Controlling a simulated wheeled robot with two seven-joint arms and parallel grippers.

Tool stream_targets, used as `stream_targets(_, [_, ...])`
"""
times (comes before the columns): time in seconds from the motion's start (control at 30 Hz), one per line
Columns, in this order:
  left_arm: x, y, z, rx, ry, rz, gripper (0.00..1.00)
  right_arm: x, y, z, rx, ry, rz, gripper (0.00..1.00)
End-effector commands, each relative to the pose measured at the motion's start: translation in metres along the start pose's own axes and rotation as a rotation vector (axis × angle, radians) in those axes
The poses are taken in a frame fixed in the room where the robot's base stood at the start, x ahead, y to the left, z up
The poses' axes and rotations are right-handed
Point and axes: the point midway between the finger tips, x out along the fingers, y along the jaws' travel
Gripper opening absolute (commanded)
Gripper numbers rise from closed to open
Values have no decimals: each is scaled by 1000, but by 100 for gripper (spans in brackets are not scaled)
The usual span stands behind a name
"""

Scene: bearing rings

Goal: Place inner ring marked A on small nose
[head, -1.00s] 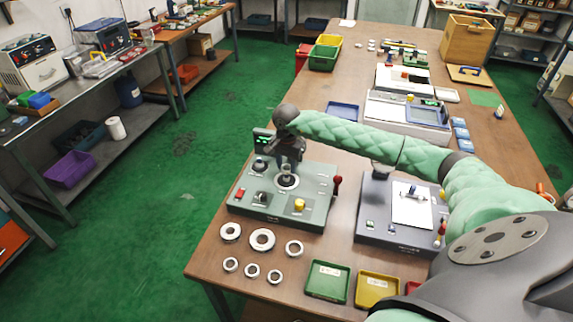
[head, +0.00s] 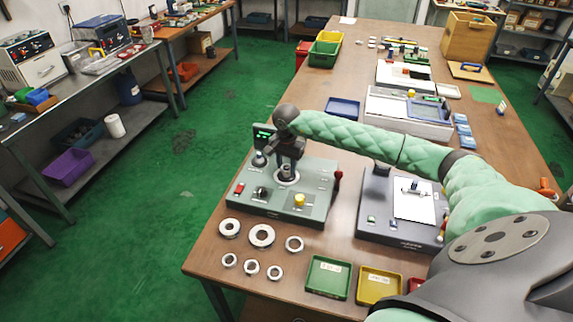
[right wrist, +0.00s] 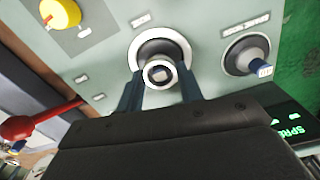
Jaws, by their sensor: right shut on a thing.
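A grey-green fixture (head: 318,178) stands at the table's near left. My right gripper (head: 289,168) points down at the round seat in its middle. In the right wrist view my right gripper (right wrist: 160,88) has its two fingers either side of a small metal ring (right wrist: 160,73) and is shut on it. The ring is in line with the round seat (right wrist: 178,46), which has a pale rim. I cannot tell if it touches the post there. No letter A is readable on it. My left gripper is not in view.
Several loose rings (head: 262,236) lie on the table before the fixture. A green tray (head: 328,278) and a yellow tray (head: 379,286) stand near the front edge. A red-knobbed lever (right wrist: 18,127) rises from the fixture. A dark panel device (head: 380,222) stands to the right.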

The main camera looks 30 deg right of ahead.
Motion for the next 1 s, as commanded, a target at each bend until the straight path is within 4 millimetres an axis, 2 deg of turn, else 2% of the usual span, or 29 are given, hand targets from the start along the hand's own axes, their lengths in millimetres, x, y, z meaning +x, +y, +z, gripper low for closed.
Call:
stream_targets(0.87, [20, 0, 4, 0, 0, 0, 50, 22, 0, 0, 0, 0, 1, 13])
stream_targets(0.9, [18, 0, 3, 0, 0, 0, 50, 21, 0, 0, 0, 0, 1, 44])
stream_targets(1.0, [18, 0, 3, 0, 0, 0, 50, 21, 0, 0, 0, 0, 1, 62])
